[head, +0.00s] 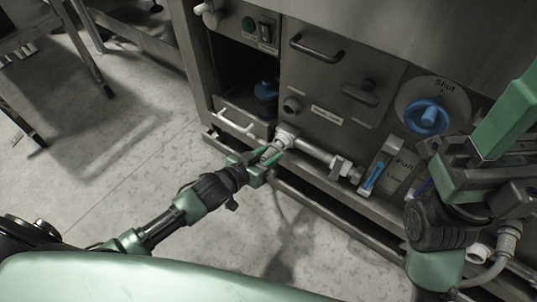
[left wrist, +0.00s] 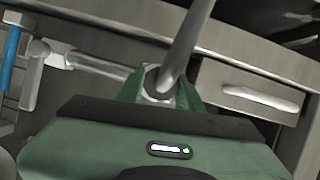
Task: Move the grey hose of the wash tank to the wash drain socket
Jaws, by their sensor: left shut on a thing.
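My left gripper (head: 258,166) is shut on a grey hose end (head: 271,150) low at the machine's front. The hose end lies at, or right beside, a white fitting (head: 286,134) on a horizontal pipe; I cannot tell whether they are joined. In the left wrist view, the grey hose (left wrist: 188,45) rises between the fingers of my left gripper (left wrist: 163,90).
A blue knob (head: 427,118) marked "Shut" and a blue-striped gauge (head: 373,176) are on the panel to the right. A drawer with a pale handle (head: 236,123) is left of the socket. Another grey hose (head: 490,270) hangs at lower right. The floor at left is open.

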